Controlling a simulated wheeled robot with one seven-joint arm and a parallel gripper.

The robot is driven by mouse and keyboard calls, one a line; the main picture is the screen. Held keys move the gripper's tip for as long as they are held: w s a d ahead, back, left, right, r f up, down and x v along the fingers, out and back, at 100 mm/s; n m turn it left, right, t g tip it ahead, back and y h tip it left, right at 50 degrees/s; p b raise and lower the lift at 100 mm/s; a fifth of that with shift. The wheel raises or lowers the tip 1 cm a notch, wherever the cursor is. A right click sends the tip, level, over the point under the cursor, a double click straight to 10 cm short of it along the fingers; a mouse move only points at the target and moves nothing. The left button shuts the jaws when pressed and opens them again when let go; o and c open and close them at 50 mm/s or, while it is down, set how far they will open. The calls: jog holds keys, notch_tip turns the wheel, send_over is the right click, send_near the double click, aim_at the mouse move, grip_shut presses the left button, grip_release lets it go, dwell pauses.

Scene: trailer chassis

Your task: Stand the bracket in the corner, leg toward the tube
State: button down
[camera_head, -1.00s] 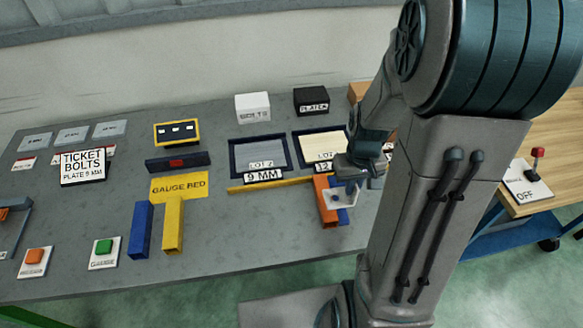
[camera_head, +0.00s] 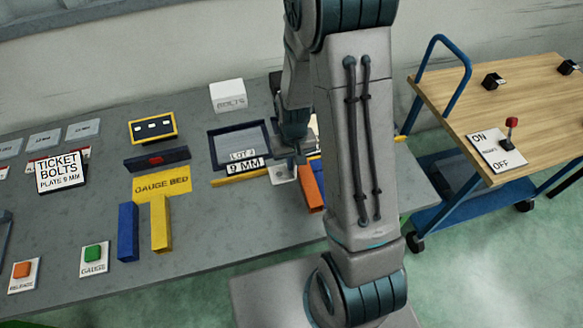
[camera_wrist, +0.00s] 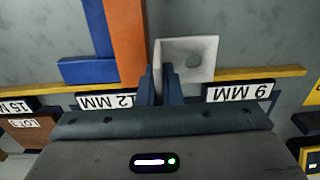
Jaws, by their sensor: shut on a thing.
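The bracket is a pale grey L-shaped piece with a round hole (camera_wrist: 200,58), also visible in the head view (camera_head: 284,173). My gripper (camera_wrist: 158,75) is shut on its narrow upright leg; the holed plate sticks out to the right in the wrist view. In the head view my gripper (camera_head: 298,157) is partly behind my arm. The orange tube (camera_wrist: 126,40) is beside the bracket, on its left in the wrist view and its right in the head view (camera_head: 312,190). A blue piece (camera_wrist: 88,70) adjoins the tube. Whether the bracket touches the table or tube, I cannot tell.
A yellow strip (camera_head: 238,178) runs along the front of the labelled trays, near the bracket. The 9 MM tray (camera_head: 213,150) is behind it. A wood-topped cart (camera_head: 445,110) is at right.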

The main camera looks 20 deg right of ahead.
jog(key=shift+w+a+f+p, duration=0.1)
jog(key=shift+f+p, duration=0.3)
jog(key=shift+f, duration=1.7)
jog(key=shift+f, duration=0.15)
jog(key=c, duration=1.9)
grip_release()
notch_tip(320, 180, up, 12)
jog(key=shift+r+b, duration=0.15)
jog(key=shift+b, duration=0.65)
jog(key=s+r+t, duration=0.3)
jog(key=s+r, duration=1.1)
jog(key=r, duration=0.2)
jog(key=shift+s, duration=0.25)
